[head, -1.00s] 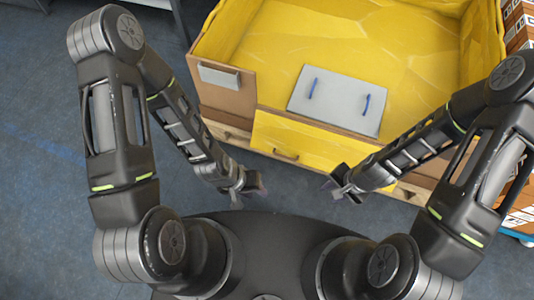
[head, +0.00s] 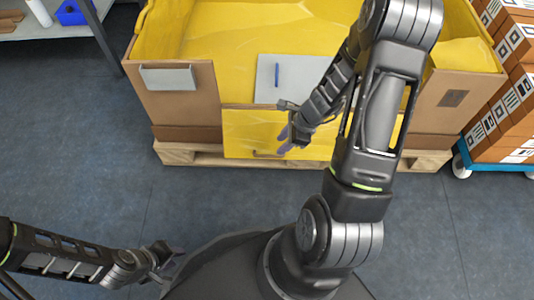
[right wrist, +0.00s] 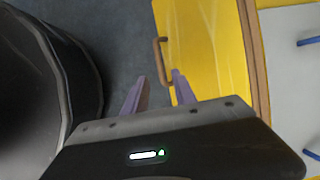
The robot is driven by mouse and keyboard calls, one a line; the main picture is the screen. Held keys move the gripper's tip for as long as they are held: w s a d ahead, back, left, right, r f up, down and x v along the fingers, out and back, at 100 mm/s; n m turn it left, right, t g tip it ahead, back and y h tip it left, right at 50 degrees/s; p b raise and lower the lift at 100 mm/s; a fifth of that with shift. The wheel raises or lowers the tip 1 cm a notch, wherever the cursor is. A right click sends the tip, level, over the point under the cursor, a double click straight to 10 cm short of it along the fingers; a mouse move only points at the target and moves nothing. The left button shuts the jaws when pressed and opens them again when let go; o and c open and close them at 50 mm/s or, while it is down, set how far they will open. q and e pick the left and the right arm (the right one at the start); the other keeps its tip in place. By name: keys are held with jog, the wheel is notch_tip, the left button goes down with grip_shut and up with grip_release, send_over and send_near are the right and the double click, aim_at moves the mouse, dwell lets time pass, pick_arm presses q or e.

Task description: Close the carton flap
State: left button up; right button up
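The carton (head: 188,107) is a large brown box with a yellow lining, open at the top. A yellow flap (head: 240,130) hangs down in the middle of its front wall, with a brown handle (head: 266,154) near its lower edge. The handle also shows in the right wrist view (right wrist: 168,62). My right gripper (head: 284,143) is in front of the flap close to the handle. In the right wrist view its two fingers (right wrist: 157,92) are apart with nothing between them, just short of the handle. My left gripper (head: 165,262) is low at the left, far from the carton; its finger opening is unclear.
A grey panel with a blue handle (head: 265,80) is behind the flap, partly hidden by my right arm. The carton stands on a wooden pallet (head: 178,153). Stacked boxes (head: 510,100) on a blue trolley (head: 465,155) are at right. A shelf (head: 95,22) is at upper left. Floor in front is clear.

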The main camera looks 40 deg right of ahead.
aim_at(270, 156)
jog(key=shift+f, duration=0.15)
jog(key=b+x, duration=0.4)
jog(key=x, duration=0.2)
jog(key=shift+a+f, duration=0.1)
jog(key=shift+f, duration=0.2)
jog(key=shift+w+a+f, duration=0.2)
jog(key=shift+w+f, duration=0.05)
jog(key=shift+f, duration=0.2)
jog(key=shift+c, duration=0.5)
grip_shut()
